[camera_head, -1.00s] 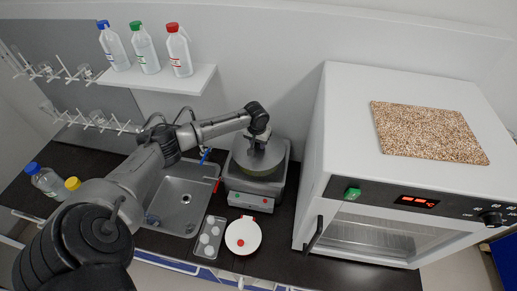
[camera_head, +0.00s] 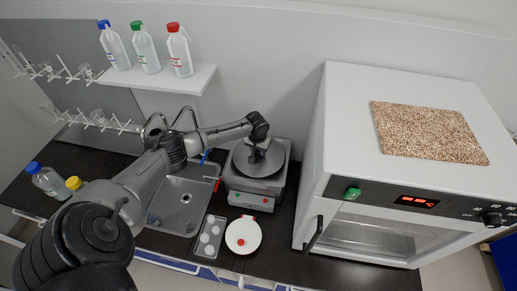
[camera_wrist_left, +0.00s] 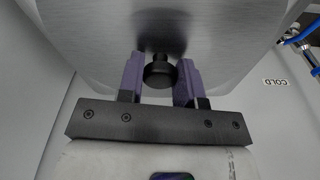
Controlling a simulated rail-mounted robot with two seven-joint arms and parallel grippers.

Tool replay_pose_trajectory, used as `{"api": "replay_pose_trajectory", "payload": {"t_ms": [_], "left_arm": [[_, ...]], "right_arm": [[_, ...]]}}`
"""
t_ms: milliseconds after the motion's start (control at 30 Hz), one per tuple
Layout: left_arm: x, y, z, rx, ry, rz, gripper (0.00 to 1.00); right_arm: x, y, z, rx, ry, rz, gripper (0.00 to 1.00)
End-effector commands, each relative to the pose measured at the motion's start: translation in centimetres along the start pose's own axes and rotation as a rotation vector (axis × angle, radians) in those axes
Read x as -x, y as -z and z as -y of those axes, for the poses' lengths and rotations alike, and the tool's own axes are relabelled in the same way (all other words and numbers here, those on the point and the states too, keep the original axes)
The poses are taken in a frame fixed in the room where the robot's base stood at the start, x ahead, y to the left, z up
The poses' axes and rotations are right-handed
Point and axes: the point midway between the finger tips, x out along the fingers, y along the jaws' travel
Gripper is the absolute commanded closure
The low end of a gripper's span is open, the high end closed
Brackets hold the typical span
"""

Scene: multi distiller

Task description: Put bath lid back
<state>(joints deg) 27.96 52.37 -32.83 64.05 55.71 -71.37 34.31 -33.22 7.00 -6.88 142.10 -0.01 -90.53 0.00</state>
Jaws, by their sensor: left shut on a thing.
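The lid (camera_head: 268,163) is a round grey metal disc with a black knob (camera_wrist_left: 160,72). My left gripper (camera_head: 257,153) is above the lid's middle. In the left wrist view its purple fingers (camera_wrist_left: 160,80) are shut on the knob from both sides. My right gripper is in neither view.
A sink (camera_head: 180,205) is left of the bath and a large white oven (camera_head: 340,150) is close on its right. Bottles stand on the shelf (camera_head: 160,80) above.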

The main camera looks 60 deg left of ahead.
Motion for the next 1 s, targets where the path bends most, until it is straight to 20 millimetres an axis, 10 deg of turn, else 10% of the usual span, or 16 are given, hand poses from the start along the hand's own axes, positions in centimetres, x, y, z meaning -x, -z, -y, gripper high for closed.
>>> {"api": "replay_pose_trajectory", "payload": {"t_ms": [233, 267, 500, 1000], "left_arm": [[-0.4, 0.0, 0.0, 0.000, -0.001, -0.001, 1.00], [-0.5, -0.1, 0.0, 0.000, 0.000, 0.001, 0.65], [-0.4, -0.1, 0.0, 0.000, 0.000, 0.001, 0.42], [2.2, 0.2, 0.1, -0.002, 0.000, -0.002, 0.42]], "right_arm": [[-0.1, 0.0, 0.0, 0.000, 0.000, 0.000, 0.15], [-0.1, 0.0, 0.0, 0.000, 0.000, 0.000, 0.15], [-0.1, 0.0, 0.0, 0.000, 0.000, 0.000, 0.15], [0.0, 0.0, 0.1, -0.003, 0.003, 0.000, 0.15]]}}
